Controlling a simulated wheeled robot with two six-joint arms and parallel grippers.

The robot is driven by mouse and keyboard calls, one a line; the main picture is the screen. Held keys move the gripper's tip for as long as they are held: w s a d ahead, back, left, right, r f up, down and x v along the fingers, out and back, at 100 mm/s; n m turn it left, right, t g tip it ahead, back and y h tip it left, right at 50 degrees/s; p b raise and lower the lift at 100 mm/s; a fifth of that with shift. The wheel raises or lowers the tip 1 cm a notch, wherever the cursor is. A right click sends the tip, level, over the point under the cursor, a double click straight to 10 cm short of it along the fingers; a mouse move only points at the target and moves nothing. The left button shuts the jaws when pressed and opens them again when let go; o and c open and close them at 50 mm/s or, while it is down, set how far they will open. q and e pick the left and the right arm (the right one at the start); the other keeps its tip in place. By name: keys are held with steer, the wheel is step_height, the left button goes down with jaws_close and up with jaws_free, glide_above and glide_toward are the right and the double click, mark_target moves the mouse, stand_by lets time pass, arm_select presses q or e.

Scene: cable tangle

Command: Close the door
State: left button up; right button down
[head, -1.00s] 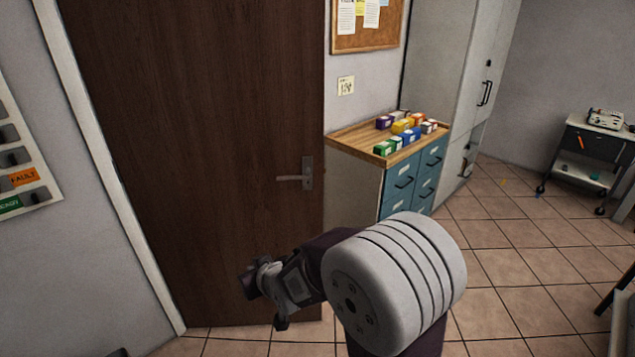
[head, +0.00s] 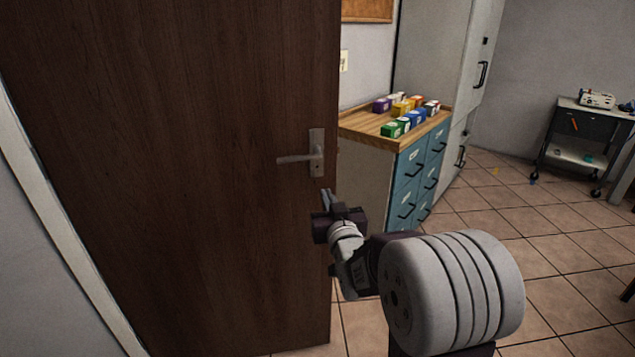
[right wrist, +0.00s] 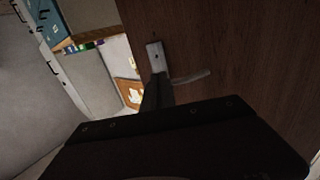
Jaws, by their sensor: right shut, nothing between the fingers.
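The dark brown wooden door (head: 180,170) stands ajar and fills the left half of the head view. Its metal lever handle (head: 300,158) is near the door's right edge; the handle also shows in the right wrist view (right wrist: 187,77). My right gripper (head: 327,197) is shut and empty, just below the handle by the door's free edge. In the right wrist view its fingers (right wrist: 155,90) point up toward the handle plate. I cannot tell whether they touch the door. My left gripper is not in view.
A blue drawer cabinet (head: 408,190) with a wooden top holding several coloured boxes (head: 408,116) stands behind the door's free edge. A tall grey locker (head: 440,60) is beyond it. A cart (head: 580,140) stands at the far right.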

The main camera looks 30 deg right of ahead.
mark_target(313, 166)
steer(key=x, duration=1.4)
steer(key=shift+f, duration=0.2)
steer(key=shift+w, duration=0.2)
steer(key=shift+w+r, duration=0.1)
